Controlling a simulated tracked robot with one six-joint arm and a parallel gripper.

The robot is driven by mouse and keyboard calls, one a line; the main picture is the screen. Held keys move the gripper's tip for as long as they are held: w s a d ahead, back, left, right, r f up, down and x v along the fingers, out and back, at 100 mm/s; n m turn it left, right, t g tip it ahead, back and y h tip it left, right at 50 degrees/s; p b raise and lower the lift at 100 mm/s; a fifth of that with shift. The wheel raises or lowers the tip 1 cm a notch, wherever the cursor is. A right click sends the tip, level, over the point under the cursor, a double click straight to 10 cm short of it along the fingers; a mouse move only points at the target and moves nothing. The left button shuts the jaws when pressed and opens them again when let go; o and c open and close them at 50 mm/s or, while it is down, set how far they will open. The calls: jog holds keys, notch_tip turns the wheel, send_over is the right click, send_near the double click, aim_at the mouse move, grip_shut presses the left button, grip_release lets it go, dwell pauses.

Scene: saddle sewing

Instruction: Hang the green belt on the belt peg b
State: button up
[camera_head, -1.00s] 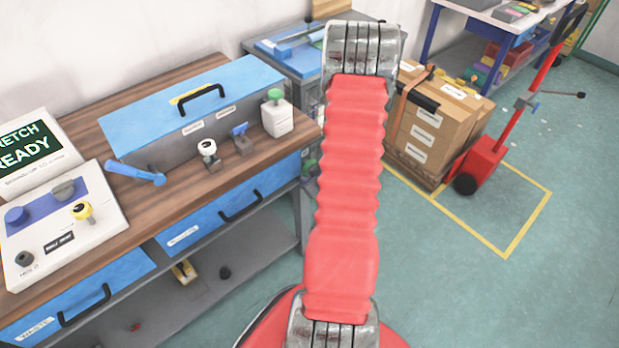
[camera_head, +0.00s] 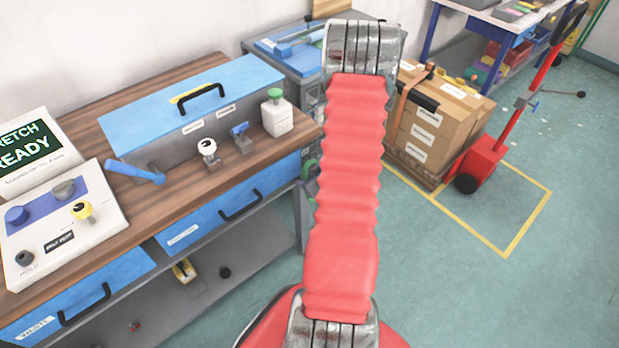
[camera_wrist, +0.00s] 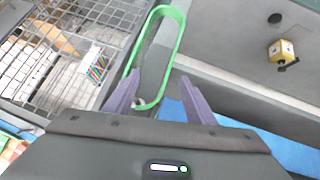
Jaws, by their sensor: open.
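The green belt (camera_wrist: 174,54) is a long closed loop in the upper middle of the wrist view. Its lower end lies between the two purple fingers of my gripper (camera_wrist: 160,76), close to the left finger. The fingers stand apart, and I cannot tell whether either touches the belt. In the head view a green part (camera_head: 309,167), possibly the belt, shows beside the bench's right end, mostly hidden by my red arm. My gripper is hidden in the head view. I cannot make out belt peg b.
A wooden-topped bench (camera_head: 60,278) with blue drawers holds a blue-lidded box (camera_head: 150,105). Cartons (camera_head: 430,125) stand on a pallet beside a red hand truck (camera_head: 487,158). A wire basket (camera_wrist: 85,40) lies left of the belt.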

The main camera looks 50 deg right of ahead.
jog(key=shift+s+d+r, duration=0.1)
jog(key=shift+r, duration=0.15)
dwell(0.6)
jog(key=shift+s+f, duration=0.15)
jog(key=shift+s, duration=0.3)
jog(key=shift+s+a, duration=0.35)
jog(key=shift+s, duration=0.15)
jog(key=s+a, duration=0.3)
jog(key=s, duration=1)
dwell(4.9)
